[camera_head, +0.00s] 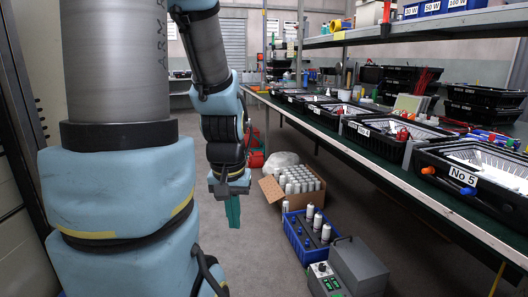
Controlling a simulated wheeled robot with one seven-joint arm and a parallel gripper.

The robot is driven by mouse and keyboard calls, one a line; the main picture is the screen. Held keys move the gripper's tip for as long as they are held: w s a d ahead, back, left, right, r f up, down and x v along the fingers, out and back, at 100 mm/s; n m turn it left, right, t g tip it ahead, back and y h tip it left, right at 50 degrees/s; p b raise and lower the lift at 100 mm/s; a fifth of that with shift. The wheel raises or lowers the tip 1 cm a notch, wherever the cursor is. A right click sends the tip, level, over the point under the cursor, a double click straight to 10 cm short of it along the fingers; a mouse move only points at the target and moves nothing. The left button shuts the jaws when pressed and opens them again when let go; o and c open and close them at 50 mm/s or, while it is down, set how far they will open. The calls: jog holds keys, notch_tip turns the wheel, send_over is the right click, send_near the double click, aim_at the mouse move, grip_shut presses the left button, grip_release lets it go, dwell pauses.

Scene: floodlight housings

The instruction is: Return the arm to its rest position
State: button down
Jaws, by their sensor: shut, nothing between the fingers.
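My arm fills the left of the head view, with its pale blue and grey links bent over and the wrist hanging down. My gripper (232,212) is at the low end of the wrist, pointing down in the air over the aisle. Its teal fingers are together and hold nothing that I can see. It is left of the workbench and appears just left of a cardboard box on the floor.
The cardboard box (268,190) holds several white cylinders. The workbench (375,157) with black bins (435,155) runs along the right.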

notch_tip(320, 180, up, 18)
jog(key=p, duration=1.5)
